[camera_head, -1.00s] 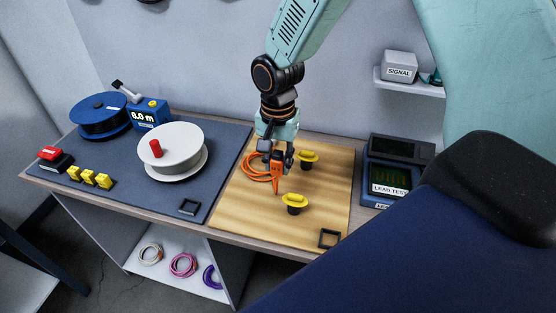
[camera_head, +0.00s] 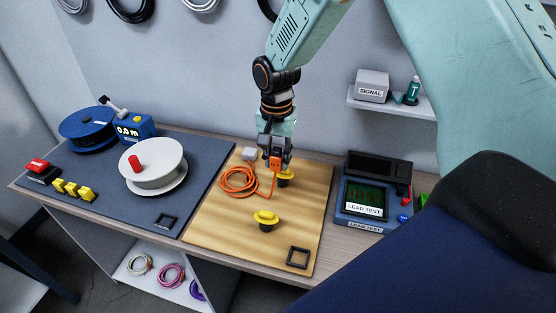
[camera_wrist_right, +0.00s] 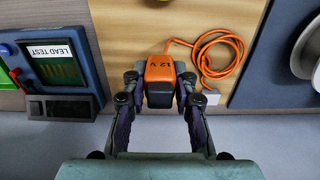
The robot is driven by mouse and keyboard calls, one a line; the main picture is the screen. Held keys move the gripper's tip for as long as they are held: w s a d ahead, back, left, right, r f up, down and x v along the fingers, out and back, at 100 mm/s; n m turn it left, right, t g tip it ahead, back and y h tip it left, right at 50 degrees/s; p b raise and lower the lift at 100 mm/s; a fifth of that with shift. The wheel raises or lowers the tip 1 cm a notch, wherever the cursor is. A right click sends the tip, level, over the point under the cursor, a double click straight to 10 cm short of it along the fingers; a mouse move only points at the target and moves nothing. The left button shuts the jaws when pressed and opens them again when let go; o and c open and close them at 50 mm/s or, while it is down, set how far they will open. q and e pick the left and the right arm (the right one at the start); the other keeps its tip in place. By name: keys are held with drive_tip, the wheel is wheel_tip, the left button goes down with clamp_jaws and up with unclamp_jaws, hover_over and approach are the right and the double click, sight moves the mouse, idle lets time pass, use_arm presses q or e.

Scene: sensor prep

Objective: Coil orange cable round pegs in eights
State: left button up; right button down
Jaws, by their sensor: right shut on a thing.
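The orange cable (camera_head: 236,183) lies in a loose coil on the wooden board (camera_head: 210,222), left of two yellow-topped pegs. The near peg (camera_head: 266,218) stands clear. In the right wrist view the block (camera_wrist_right: 160,70) sits between both fingers, and a white end piece (camera_wrist_right: 211,97) lies by the coil. My left gripper is not in view.
A white reel (camera_head: 155,165), blue reel (camera_head: 88,128) and yellow clips (camera_head: 73,189) are on the grey mat at left. A LEAD TEST unit (camera_head: 365,200) stands right of the board. A black square frame (camera_head: 298,257) lies at the board's front right corner.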

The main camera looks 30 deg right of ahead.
sight(272, 167)
drive_tip(key=shift+s+d+f, duration=0.1)
drive_tip(key=shift+d+f, duration=0.05)
drive_tip(key=shift+d, duration=0.05)
drive_tip(key=shift+f+b, duration=0.25)
drive_tip(key=shift+b, duration=0.1)
drive_tip(key=shift+w+a+f+b, duration=0.2)
drive_tip(key=shift+a+f+b, duration=0.15)
drive_tip(key=shift+f+b, duration=0.2)
drive_tip(key=shift+w+a+f+b, duration=0.15)
drive_tip(key=shift+a+f+b, duration=0.15)
drive_tip(key=shift+f+b, duration=0.25)
wheel_tip(272, 167, down, 3)
drive_tip(key=b, duration=0.2)
drive_tip(key=shift+s+d+b, duration=0.1)
drive_tip(key=shift+d+b, duration=0.05)
drive_tip(key=shift+b, duration=0.25)
